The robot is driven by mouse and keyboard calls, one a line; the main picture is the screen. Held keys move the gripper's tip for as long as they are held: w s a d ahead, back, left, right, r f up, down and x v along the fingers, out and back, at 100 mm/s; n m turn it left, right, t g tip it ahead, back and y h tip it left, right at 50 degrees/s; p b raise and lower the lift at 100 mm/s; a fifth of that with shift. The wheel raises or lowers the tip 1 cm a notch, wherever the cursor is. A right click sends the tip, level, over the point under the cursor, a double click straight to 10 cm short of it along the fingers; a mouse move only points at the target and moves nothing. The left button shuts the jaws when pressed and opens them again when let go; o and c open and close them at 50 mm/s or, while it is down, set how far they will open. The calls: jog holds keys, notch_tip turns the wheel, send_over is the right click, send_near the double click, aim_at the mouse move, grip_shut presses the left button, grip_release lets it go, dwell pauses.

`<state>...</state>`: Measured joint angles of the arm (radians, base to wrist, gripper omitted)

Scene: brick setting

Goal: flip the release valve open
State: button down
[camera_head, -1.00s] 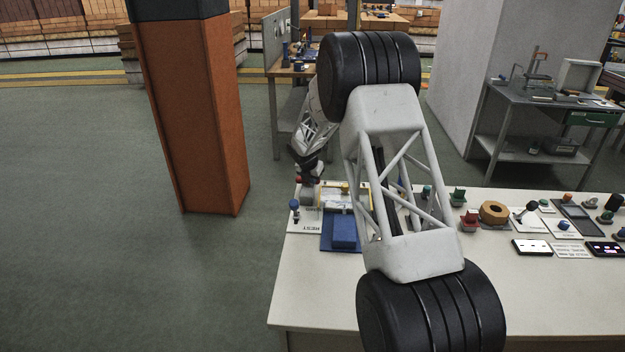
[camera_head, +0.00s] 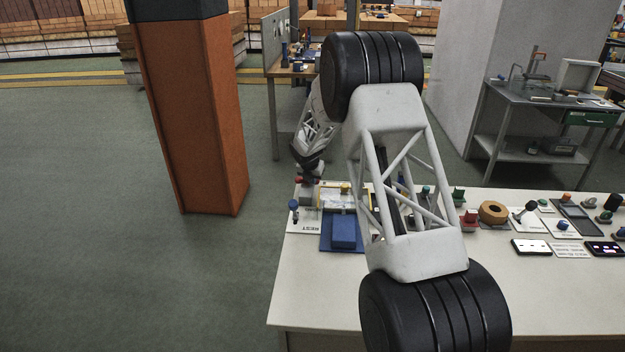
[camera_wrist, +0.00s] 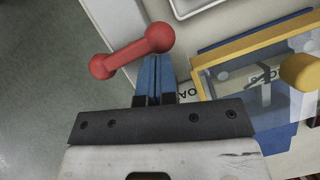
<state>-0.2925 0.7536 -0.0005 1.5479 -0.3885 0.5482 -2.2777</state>
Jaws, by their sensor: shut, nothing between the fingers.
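A red handle (camera_wrist: 130,54), a bar with a round ball at each end, shows in the wrist view just past my fingertips; I take it for the release valve's handle. It lies slanted, with one ball at lower left and the other at upper right. My gripper (camera_wrist: 156,60) is shut and empty, its blue fingers together, with the tips close to the upper right ball. I cannot tell whether they touch it. In the head view a small red part (camera_head: 304,180) shows at the table's far left corner, below my wrist; the valve's body is hard to make out.
Right of the fingers is a clear panel with a yellow frame (camera_wrist: 246,46) and a yellow knob (camera_wrist: 300,71). The white table's (camera_head: 320,295) front left is clear.

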jog(key=shift+w+d, duration=0.5)
jog(key=shift+w, duration=0.1)
dwell(0.6)
jog(key=shift+w+d+f, duration=0.1)
jog(key=shift+w+d, duration=0.05)
jog(key=shift+w, duration=1.3)
jog(key=shift+w+a+n, duration=0.25)
jog(key=shift+n, duration=0.25)
dwell(0.8)
jog(key=shift+s+d, duration=0.1)
jog(key=shift+d, duration=0.05)
